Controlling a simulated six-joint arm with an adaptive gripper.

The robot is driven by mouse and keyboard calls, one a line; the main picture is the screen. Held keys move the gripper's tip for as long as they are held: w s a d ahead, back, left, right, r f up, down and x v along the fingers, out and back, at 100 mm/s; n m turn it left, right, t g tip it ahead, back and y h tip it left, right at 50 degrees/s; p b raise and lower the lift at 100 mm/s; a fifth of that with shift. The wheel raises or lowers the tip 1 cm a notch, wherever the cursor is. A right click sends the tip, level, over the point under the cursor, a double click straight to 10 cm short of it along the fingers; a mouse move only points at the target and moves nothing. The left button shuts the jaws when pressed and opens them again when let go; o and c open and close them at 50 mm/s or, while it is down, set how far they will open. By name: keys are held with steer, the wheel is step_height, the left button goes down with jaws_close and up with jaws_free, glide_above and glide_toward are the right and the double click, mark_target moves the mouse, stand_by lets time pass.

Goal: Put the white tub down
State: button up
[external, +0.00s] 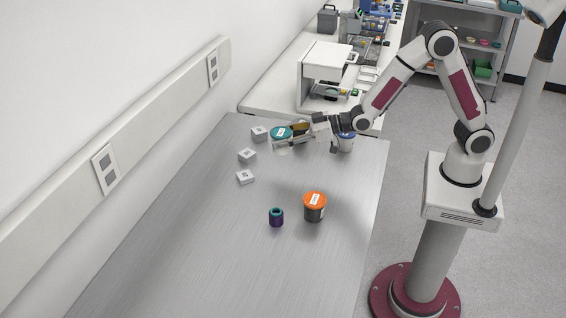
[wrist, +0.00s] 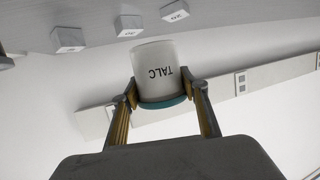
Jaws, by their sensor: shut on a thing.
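The white tub (wrist: 160,70) has a teal lid and the word TALC on its side, which reads upside down in the wrist view. My gripper (wrist: 168,95) is shut on it, one finger on each side near the lid. In the external view the tub's teal lid (external: 281,132) shows at the end of my gripper (external: 285,138), over the far part of the metal table (external: 200,240). The fingers hide part of the tub's body there. I cannot tell whether its base touches the table.
Several small white blocks (external: 247,155) stand left of my gripper. A dark jar with an orange lid (external: 315,207) and a small purple and teal cylinder (external: 276,217) stand nearer. A blue-and-white container (external: 346,142) is partly hidden behind the gripper. The table's near left is clear.

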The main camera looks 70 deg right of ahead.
steer(key=s+a+r, duration=0.1)
steer(key=s+a, duration=0.2)
steer(key=a, duration=1.4)
steer(key=s+a, duration=0.3)
steer(key=a, duration=1.4)
steer(key=shift+s+a+r+m+h, duration=0.15)
steer(key=shift+s+r+m+h, duration=0.15)
steer(key=shift+r+m, duration=0.1)
steer(key=shift+f, duration=0.1)
steer(key=shift+f, duration=3.1)
steer(key=shift+f, duration=1.85)
steer(key=shift+f, duration=0.2)
